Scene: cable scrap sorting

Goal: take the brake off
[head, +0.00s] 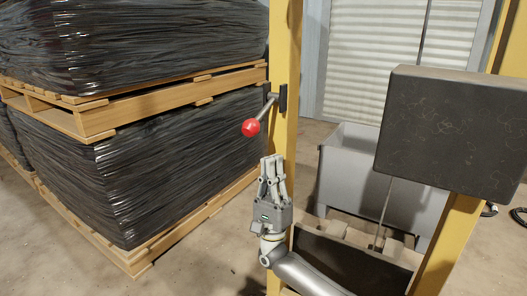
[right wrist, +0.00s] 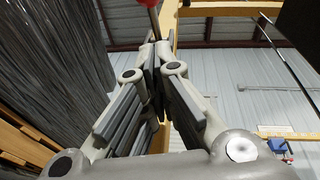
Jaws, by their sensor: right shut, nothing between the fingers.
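The brake lever (head: 266,112) is a grey rod with a red ball knob (head: 251,127), mounted on a yellow post (head: 284,70). The rod slants down and left from its dark bracket. My right gripper (head: 272,160) points upward just below and right of the red knob. Its fingers are shut with nothing between them. In the right wrist view the closed fingertips (right wrist: 157,45) show, with the red knob (right wrist: 147,3) cut off at the top edge, beyond the tips. I cannot tell whether they touch it. My left gripper is not in view.
Wrapped black stacks (head: 170,150) on wooden pallets (head: 190,88) stand to the left. A grey bin (head: 350,170) sits behind the yellow frame at right. A dark box (head: 455,130) blocks the right side. Open floor lies at front left.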

